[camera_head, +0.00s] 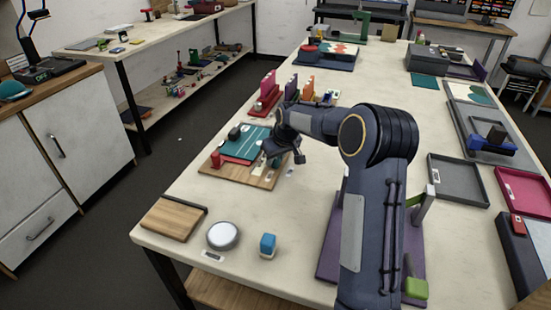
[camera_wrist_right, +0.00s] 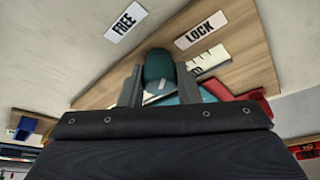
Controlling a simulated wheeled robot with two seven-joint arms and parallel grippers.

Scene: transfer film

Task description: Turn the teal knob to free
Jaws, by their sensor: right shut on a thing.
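The teal knob (camera_wrist_right: 158,68) stands between the two fingers of my right gripper (camera_head: 284,154) in the right wrist view, and the fingers are shut on its sides. A short pale mark shows on the knob's near side. The FREE label (camera_wrist_right: 125,22) lies beyond the knob to the left, off the wooden board's edge. The LOCK label (camera_wrist_right: 201,30) lies on the wood to the right. In the head view my right gripper is over the right part of the wooden board (camera_head: 207,166), and it mostly hides the knob. My left gripper is not in view.
A teal and red panel (camera_head: 250,143) lies on the board beside the gripper. A wooden block (camera_head: 170,218), a round white-topped thing (camera_head: 222,235) and a blue block (camera_head: 268,244) stand nearer. Colored upright holders (camera_head: 268,87) stand behind. The table between is clear.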

